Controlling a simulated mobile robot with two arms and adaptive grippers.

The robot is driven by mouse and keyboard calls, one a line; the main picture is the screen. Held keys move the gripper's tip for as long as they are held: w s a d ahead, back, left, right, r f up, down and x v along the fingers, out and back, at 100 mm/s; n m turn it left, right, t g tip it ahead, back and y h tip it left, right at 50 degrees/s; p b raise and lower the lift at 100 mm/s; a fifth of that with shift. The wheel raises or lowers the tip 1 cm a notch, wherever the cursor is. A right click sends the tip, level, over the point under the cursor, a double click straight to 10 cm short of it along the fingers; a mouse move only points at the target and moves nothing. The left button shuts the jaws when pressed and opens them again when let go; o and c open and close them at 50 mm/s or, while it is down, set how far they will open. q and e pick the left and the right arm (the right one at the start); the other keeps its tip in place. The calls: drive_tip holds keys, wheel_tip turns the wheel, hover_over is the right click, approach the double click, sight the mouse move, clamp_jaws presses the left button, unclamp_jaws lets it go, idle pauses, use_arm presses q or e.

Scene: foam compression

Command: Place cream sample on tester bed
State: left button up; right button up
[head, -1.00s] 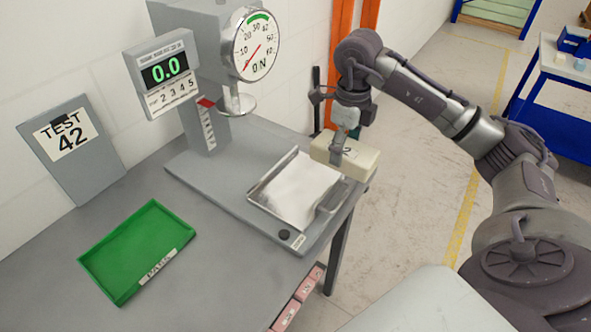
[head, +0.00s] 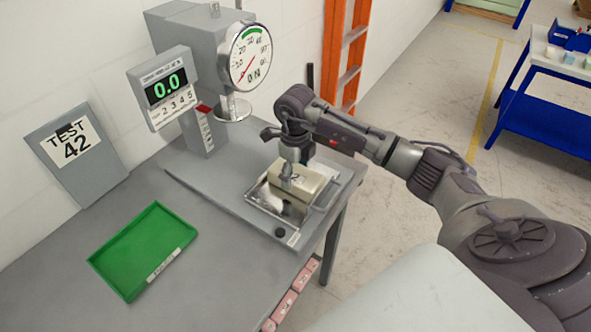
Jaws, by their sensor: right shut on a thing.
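The cream sample (head: 314,180) is a pale block with a number on it, partly covered by my gripper. My right gripper (head: 287,184) is shut on it from above. The block is over the metal tester bed (head: 270,205), a shallow shiny tray with a handle at its right. I cannot tell whether the block touches the tray. The tester (head: 194,45) stands behind, with its round press plate (head: 233,108) up and to the left of the block. My left gripper is not in view.
A green tray (head: 142,250) lies empty at the front left. A sign (head: 76,150) reading TEST 42 leans at the wall. A blue bench (head: 553,100) stands far right.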

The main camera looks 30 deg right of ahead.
sight(296, 173)
drive_tip(key=shift+f, duration=0.2)
drive_tip(key=o, duration=0.8)
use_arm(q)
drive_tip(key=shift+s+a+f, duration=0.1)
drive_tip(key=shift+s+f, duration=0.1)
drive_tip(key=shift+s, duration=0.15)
use_arm(e)
drive_tip(key=shift+r, duration=0.15)
drive_tip(key=shift+r, duration=0.2)
drive_tip(key=shift+r+b, duration=0.3)
drive_tip(key=shift+r, duration=0.05)
use_arm(q)
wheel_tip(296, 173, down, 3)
drive_tip(key=b, duration=0.3)
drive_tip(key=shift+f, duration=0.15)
use_arm(e)
wheel_tip(296, 173, up, 11)
drive_tip(key=shift+r, duration=0.1)
drive_tip(key=shift+s, duration=0.1)
